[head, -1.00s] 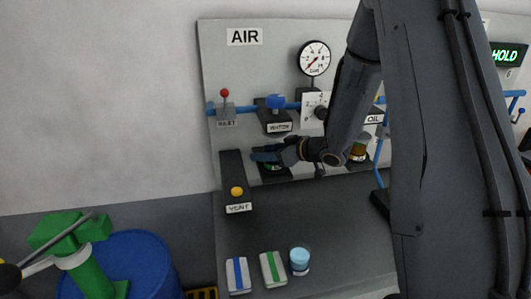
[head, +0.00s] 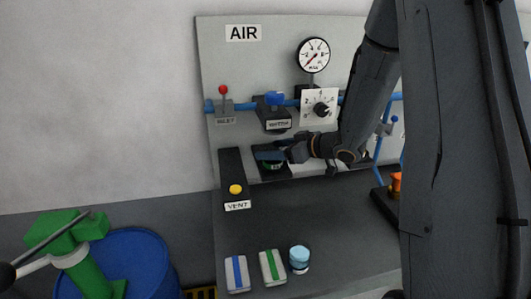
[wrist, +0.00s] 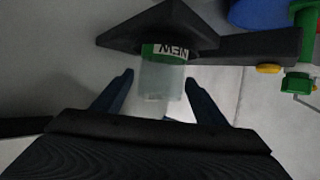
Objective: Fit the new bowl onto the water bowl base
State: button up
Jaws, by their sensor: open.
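The new bowl (wrist: 165,75) is a translucent cup with a green band marked NEW. In the wrist view it meets a dark square plate (wrist: 158,30) at its green end; I cannot tell whether it is fastened there. My gripper (wrist: 160,95) is open, with one finger on each side of the cup; contact is not clear. In the head view my gripper (head: 268,156) is at the black fixture low on the panel, partly hiding the green band (head: 273,166). A black block with a blurred label (head: 277,125) and a blue top is above it, apparently the water bowl base.
The grey AIR panel (head: 240,70) carries a gauge (head: 313,55), a blue pipe and a yellow VENT button (head: 236,189). Two pads and a blue-topped cup (head: 299,258) are on the bench. A blue drum (head: 140,260) stands lower left. My arm covers the right side.

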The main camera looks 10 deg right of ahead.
jog(key=b+v, duration=0.1)
jog(key=v, duration=0.7)
jog(key=shift+s+d, duration=0.1)
jog(key=shift+s, duration=0.05)
